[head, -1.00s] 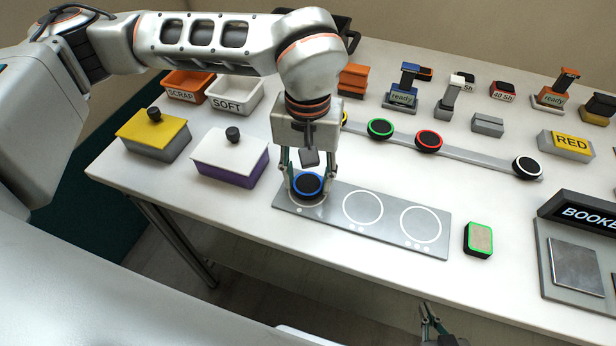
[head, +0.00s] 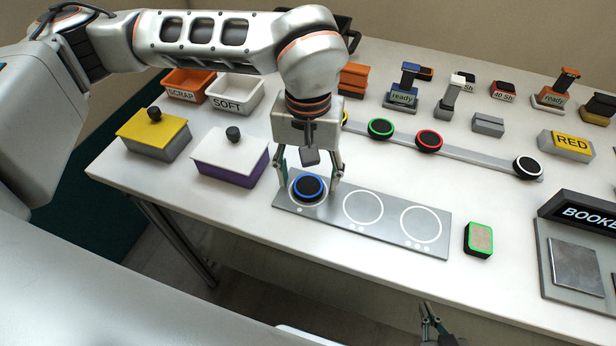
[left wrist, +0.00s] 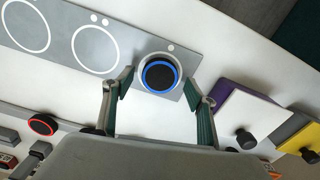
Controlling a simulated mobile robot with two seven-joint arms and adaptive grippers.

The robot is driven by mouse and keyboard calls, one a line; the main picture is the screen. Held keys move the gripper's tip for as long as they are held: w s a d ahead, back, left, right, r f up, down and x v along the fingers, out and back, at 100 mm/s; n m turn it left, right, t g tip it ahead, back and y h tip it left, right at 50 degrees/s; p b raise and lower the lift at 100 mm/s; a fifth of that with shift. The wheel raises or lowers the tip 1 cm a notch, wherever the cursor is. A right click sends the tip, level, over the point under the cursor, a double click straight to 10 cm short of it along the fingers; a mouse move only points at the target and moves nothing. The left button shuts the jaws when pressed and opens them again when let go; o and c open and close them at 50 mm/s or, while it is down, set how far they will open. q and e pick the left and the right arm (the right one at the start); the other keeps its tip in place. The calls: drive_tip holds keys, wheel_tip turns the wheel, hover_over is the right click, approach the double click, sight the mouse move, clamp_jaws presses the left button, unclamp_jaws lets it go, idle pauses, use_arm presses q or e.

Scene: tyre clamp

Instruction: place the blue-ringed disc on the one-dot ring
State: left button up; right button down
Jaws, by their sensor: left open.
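The blue-ringed disc (head: 308,187), black on top with a blue rim, lies on the left end of the grey plate (head: 390,233). It sits on the one-dot ring (head: 292,201), whose white edge shows around it; a single dot is beside it. In the left wrist view the disc (left wrist: 160,75) lies inside that ring. My left gripper (head: 309,182) is open, its fingers apart on either side of the disc. In the left wrist view the fingers (left wrist: 160,95) show clear gaps to the disc. My right gripper (head: 430,318) shows at the bottom edge; its fingers are too small to judge.
Two empty rings (head: 363,209) are on the plate to the right. A green-edged block (head: 479,239) stands right of the plate. A rail (head: 470,158) with green-, red- and white-ringed discs lies behind. Lidded boxes (head: 230,158) stand at the left.

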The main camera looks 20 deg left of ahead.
sight(308, 187)
use_arm(q)
wheel_tip(308, 187, up, 11)
drive_tip(key=shift+r, duration=0.15)
drive_tip(key=shift+s, duration=0.1)
idle(0.6)
